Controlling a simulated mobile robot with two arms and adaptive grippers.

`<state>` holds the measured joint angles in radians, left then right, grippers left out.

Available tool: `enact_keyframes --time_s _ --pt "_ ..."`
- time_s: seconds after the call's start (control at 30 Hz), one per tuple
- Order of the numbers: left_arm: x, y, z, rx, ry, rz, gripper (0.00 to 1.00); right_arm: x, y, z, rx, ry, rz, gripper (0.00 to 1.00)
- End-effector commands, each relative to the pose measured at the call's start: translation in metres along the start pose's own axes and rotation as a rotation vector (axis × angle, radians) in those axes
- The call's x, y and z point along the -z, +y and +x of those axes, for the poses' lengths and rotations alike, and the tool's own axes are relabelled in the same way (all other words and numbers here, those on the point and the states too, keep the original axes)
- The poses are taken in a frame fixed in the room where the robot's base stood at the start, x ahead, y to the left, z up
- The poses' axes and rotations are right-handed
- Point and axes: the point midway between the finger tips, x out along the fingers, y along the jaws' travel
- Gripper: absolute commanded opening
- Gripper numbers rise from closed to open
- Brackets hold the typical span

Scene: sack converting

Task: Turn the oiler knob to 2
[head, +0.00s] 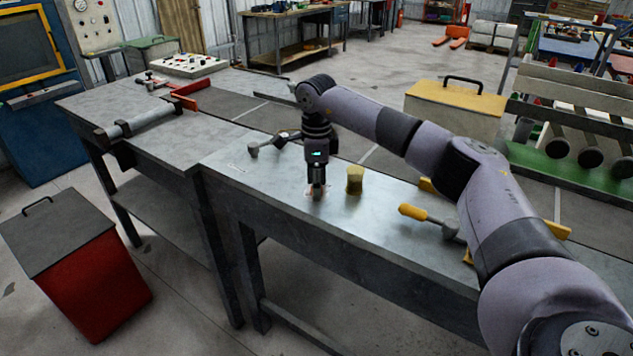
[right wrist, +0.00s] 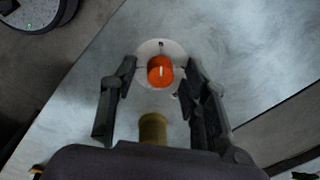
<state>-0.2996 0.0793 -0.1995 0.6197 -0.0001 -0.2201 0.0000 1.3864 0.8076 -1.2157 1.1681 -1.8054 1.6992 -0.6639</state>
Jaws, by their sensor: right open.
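The orange-red oiler knob (right wrist: 160,70) sits on a round pale dial plate (right wrist: 147,48) in the right wrist view. Its white pointer line runs nearly straight up the picture, toward a small dark mark; no number is legible. My right gripper (head: 317,194) points down at the bench top, and its fingers hide the knob in the head view. In the right wrist view the open fingers (right wrist: 160,82) stand on either side of the knob with gaps showing; contact is not visible. A brass-coloured cylinder (head: 354,180) stands beside the gripper. My left gripper is not in view.
The knob is on a grey metal bench (head: 260,184). A yellow-handled lever (head: 425,217) lies to the right and a dark-headed lever (head: 268,145) behind left. A yellow lidded box (head: 455,98) stands behind, a red bin (head: 82,285) on the floor at left.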

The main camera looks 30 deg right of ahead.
Motion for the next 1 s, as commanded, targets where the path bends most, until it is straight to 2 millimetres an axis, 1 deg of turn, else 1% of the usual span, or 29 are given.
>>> enact_keyframes --time_s 0.1,0.73,1.0 --pt "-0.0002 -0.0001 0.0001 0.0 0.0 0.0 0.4 0.0001 0.0 0.0 0.0 0.0 0.0 0.42" --pt "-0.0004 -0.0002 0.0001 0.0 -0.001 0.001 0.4 -0.0001 0.0 -0.0004 0.0 0.0 0.0 0.0" --pt "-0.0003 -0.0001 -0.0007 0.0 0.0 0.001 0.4 -0.0002 -0.0001 -0.0008 0.0 0.0 0.01 0.0"
